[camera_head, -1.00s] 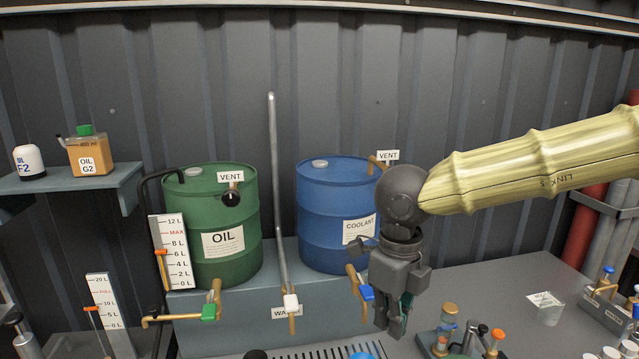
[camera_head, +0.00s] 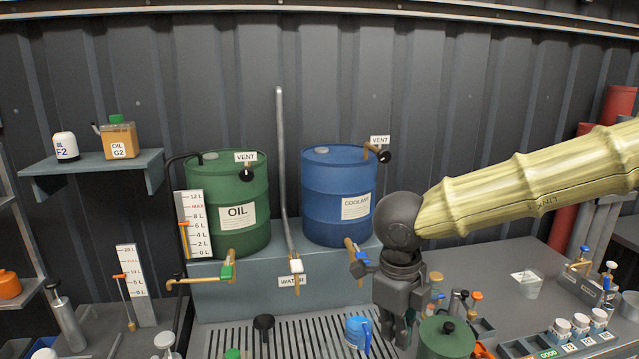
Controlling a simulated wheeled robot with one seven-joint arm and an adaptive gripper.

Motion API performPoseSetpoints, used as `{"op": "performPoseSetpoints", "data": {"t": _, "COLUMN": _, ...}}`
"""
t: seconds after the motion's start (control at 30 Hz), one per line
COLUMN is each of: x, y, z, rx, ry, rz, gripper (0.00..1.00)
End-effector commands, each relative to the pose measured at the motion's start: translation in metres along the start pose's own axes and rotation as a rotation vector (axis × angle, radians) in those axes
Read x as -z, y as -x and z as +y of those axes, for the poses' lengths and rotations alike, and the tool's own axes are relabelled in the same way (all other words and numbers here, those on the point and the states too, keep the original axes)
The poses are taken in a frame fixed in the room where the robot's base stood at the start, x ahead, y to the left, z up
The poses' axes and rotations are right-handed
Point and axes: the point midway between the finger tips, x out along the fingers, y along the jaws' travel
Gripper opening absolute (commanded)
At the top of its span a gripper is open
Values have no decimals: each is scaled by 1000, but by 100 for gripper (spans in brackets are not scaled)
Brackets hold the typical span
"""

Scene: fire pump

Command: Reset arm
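My arm (camera_head: 540,190) comes in from the right edge, covered in a pale yellow ribbed sleeve, and ends in a dark grey wrist. My gripper (camera_head: 396,335) hangs from it, fingers pointing down, over the right part of the bench. The fingers look close together, but the gap between them is too dark and small to judge. I see no object clearly held.
A green oil drum (camera_head: 238,190) and a blue coolant drum (camera_head: 338,190) stand behind, with taps in front. A slotted drain grate (camera_head: 300,335) holds a black funnel (camera_head: 263,325). A clear beaker (camera_head: 527,285) and several small jars (camera_head: 580,325) stand at right. Grey bench beside the beaker is free.

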Motion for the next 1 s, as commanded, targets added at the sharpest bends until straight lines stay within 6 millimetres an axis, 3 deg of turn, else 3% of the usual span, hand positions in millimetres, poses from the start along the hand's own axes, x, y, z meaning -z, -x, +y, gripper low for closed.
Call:
{"op": "performPoseSetpoints", "data": {"t": 0.37, "x": 2, "y": -104, "z": -24, "rx": 142, "ry": 210, "rz": 63, "gripper": 0}}
{"op": "performPoseSetpoints", "data": {"t": 0.67, "x": 22, "y": -244, "z": -37, "rx": 286, "ry": 621, "rz": 138, "gripper": 0}}
{"op": "performPoseSetpoints", "data": {"t": 0.83, "x": 41, "y": -316, "z": -28, "rx": 322, "ry": 903, "rz": 162, "gripper": 0}}
{"op": "performPoseSetpoints", "data": {"t": 1.0, "x": 66, "y": -383, "z": -6, "rx": 319, "ry": 1205, "rz": 165, "gripper": 0}}
